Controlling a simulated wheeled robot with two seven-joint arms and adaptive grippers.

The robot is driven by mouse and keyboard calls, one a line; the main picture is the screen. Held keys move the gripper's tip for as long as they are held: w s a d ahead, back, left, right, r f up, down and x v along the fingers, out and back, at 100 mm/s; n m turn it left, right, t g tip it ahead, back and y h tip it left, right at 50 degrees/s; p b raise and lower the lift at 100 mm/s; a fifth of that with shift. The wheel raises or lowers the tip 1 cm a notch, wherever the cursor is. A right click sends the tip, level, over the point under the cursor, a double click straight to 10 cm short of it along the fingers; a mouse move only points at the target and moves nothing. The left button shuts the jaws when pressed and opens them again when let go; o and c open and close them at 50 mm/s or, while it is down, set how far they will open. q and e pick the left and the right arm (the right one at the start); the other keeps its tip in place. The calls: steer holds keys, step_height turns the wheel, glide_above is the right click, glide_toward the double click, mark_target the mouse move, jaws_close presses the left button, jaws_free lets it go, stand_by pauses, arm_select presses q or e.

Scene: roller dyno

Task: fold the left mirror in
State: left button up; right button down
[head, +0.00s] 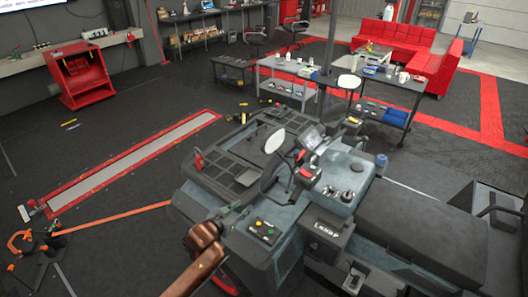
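The left mirror (274,141) is a round pale mirror on a thin dark stem at the near side of the grey quad's handlebar. It stands out, upright, above the front rack. A second mirror (348,82) stands at the far side of the handlebar. My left gripper (236,209) is dark, at the end of my copper-coloured arm link. It is over the quad's near front side, below and left of the left mirror and apart from it. Its fingers blend into the dark bodywork, so their opening is unclear. My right gripper does not show.
The quad's seat (410,215) and handlebar display (310,138) are right of the left mirror. An orange strap (115,217) runs from the quad to the floor at left. Carts with tools (288,88) stand behind.

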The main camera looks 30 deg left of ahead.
arm_select(q)
steer(key=w+d+r+t+h+p, duration=0.1)
steer(key=w+r+t, duration=0.25)
steer(key=r, duration=1.35)
steer(key=m+t+h, duration=0.1)
steer(key=t, duration=0.1)
glide_toward(262, 143)
steer(key=shift+g, duration=0.25)
steer(key=w, duration=0.4)
steer(key=shift+w+p, duration=0.1)
steer(key=shift+p, duration=0.2)
steer(key=w, duration=0.2)
steer(key=w+p, duration=0.1)
steer(key=w, duration=0.3)
steer(key=shift+w+d+r, duration=0.25)
steer(key=shift+w, duration=0.05)
steer(key=shift+w+h+p, duration=0.35)
steer(key=shift+w+h, duration=0.05)
steer(key=shift+w, duration=0.1)
steer(key=shift+f, duration=0.1)
steer(key=shift+c, duration=0.7)
jaws_close()
